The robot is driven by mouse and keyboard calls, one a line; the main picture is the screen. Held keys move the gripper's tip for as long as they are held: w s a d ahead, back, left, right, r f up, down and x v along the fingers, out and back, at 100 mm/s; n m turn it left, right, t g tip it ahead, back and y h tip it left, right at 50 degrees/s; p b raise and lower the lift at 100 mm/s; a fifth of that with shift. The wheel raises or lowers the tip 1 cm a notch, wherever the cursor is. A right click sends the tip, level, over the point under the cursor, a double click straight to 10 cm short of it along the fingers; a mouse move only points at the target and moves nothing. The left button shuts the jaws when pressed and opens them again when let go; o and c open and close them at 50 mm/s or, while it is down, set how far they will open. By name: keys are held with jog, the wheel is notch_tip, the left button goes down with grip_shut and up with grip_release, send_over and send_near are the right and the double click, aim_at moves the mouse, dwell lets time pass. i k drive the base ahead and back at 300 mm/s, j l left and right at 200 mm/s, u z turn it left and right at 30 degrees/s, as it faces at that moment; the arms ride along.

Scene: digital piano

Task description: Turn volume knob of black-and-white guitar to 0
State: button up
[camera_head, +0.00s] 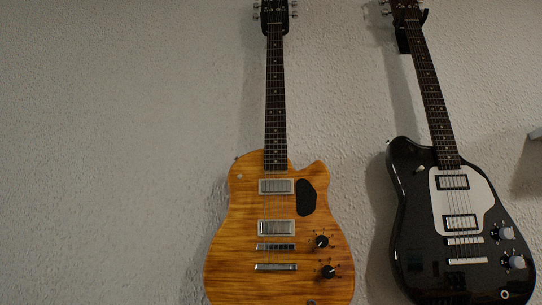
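The black-and-white guitar (414,235) hangs on the wall at the right, slightly tilted, with a black body and a white pickguard (480,196). Two light grey knobs sit at the lower right of its body, an upper knob (506,233) and a lower knob (517,262). Which of them is the volume knob, and where each points, is too small to tell. The bottom of the body is cut off by the frame. My gripper is not in view.
An orange wood-grain guitar (235,240) with two black knobs hangs in the middle, left of the black-and-white one. A wall hanger (403,40) holds the right guitar's head. A grey object (535,134) juts in at the right edge. The textured wall (110,150) at left is bare.

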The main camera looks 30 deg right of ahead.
aim_at(504, 233)
jog(key=i+j+z, duration=0.1)
jog(key=z, duration=0.2)
jog(key=i+j+z, duration=0.2)
jog(key=z, duration=1.8)
